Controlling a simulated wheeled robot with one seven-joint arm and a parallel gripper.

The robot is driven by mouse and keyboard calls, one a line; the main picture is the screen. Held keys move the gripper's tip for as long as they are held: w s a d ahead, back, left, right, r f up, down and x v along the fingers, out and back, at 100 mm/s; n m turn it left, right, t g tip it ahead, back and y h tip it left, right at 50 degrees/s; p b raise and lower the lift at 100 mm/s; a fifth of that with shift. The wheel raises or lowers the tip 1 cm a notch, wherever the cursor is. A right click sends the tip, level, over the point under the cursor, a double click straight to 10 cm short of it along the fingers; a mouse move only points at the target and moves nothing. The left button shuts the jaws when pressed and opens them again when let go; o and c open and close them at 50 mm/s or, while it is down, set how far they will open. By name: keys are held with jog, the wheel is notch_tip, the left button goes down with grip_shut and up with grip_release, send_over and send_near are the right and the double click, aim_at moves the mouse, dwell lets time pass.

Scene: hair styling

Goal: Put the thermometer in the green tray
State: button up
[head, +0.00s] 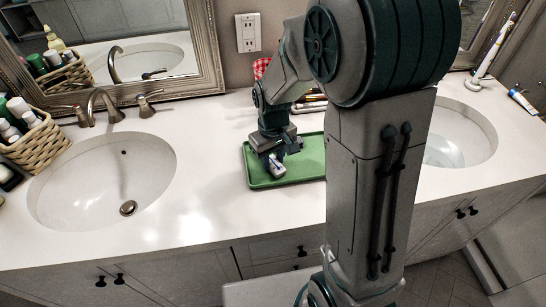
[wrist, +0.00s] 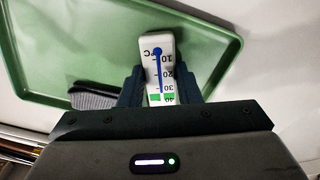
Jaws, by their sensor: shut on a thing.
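The thermometer (wrist: 158,72) is a white strip with a blue column and a degree scale. In the wrist view it stands between the two fingers of my gripper (wrist: 160,88), which is shut on it. Behind it in that view lies the green tray (wrist: 70,25). In the head view my gripper (head: 273,158) is over the left part of the green tray (head: 307,167), with the white thermometer (head: 277,168) at its tip. I cannot tell whether the thermometer touches the tray floor.
A dark ribbed item (wrist: 92,98) shows beside the left finger in the wrist view. The tray lies on a white counter (head: 205,190) between two sinks, the left sink (head: 85,190) and the right sink (head: 470,135). A wicker basket (head: 38,145) of bottles stands far left.

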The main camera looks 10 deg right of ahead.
aim_at(273, 162)
jog(key=shift+f, duration=0.1)
jog(key=o, duration=0.7)
jog(key=shift+f, duration=0.1)
jog(key=o, duration=0.4)
notch_tip(273, 162, up, 12)
jog(key=s+d+m+t, duration=0.1)
jog(key=s+d+m, duration=0.1)
jog(key=s, duration=0.5)
jog(key=s+d+r+m+t, duration=0.1)
jog(key=s+d+m+t, duration=0.1)
jog(key=s, duration=0.5)
jog(key=shift+s+d+r, duration=0.25)
jog(key=shift+d, duration=0.4)
